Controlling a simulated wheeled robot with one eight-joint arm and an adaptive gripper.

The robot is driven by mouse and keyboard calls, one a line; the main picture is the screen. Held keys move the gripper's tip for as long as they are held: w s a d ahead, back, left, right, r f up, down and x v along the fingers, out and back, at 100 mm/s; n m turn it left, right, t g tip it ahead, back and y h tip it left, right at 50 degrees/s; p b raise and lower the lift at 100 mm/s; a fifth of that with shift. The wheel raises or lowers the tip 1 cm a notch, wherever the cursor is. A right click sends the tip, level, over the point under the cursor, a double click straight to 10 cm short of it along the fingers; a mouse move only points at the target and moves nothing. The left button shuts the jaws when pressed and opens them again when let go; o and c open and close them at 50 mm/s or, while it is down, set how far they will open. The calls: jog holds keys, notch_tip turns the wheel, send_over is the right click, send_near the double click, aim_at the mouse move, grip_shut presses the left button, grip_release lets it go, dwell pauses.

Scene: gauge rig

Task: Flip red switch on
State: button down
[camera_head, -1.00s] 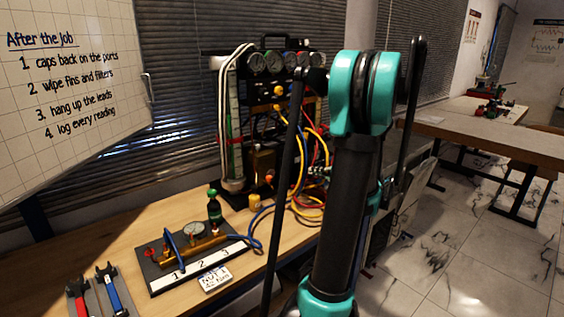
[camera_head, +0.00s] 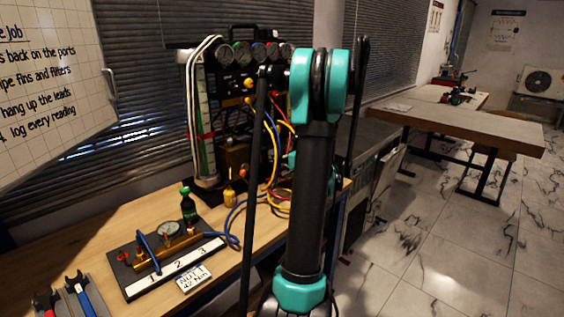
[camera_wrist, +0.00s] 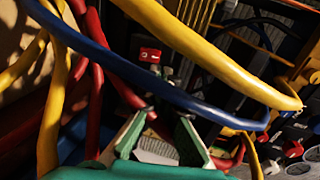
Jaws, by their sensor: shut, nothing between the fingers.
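A small red block with white marks (camera_wrist: 150,55), which looks like the red switch, shows in the wrist view above and ahead of my fingers. I cannot tell whether it is on or off. My gripper (camera_wrist: 162,118) is shut and empty, low in the wrist view, apart from the red block. A blue hose (camera_wrist: 175,93) crosses between them in the picture. In the head view my own arm hides the gripper and the switch. The gauge rig (camera_head: 238,83) stands at the back of the bench.
Yellow (camera_wrist: 215,50) and red (camera_wrist: 95,85) hoses hang close around my gripper. Open tiled floor (camera_head: 410,250) lies to the right.

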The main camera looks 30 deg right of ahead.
aim_at(258, 156)
jog(key=x, duration=0.6)
jog(key=shift+w, duration=0.2)
jog(key=shift+a, duration=0.1)
